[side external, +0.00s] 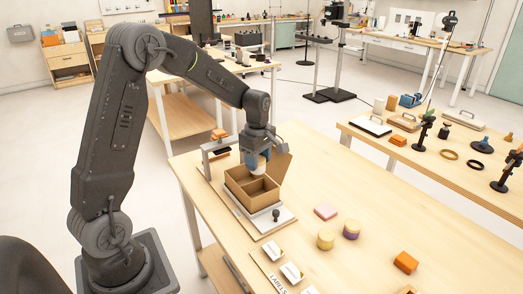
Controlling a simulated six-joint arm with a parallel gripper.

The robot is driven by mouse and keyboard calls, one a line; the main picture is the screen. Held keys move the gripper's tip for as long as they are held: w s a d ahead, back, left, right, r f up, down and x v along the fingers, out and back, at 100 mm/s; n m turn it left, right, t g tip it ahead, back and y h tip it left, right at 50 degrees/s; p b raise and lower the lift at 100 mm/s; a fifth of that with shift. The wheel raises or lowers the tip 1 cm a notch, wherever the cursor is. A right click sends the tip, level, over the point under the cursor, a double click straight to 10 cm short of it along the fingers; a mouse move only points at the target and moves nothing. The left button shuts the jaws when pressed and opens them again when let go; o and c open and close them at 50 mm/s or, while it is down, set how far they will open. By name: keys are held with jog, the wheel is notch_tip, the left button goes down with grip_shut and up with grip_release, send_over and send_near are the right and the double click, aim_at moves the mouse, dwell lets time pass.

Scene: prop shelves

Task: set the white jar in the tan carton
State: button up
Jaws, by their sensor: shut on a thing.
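The tan carton (247,201) stands open on a white board near the left of the table, with a flap raised at its back right and a divider inside. My gripper (258,163) points down over the back part of the carton. It is shut on the white jar (257,166), which shows only as a small pale patch below the blue part of the gripper. The jar's lower end is at or just above the carton's back rim; I cannot tell whether it touches anything. The fingers and much of the jar are hard to make out.
A grey frame (209,147) stands behind the carton, and a dark knob (276,215) in front. Label cards (291,271) lie in front.

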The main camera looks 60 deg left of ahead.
jog(key=shift+f, duration=5.6)
jog(key=shift+f, duration=0.45)
jog(key=o, duration=1)
jog(key=c, duration=0.3)
jog(key=shift+c, duration=0.2)
jog(key=shift+r, duration=6.3)
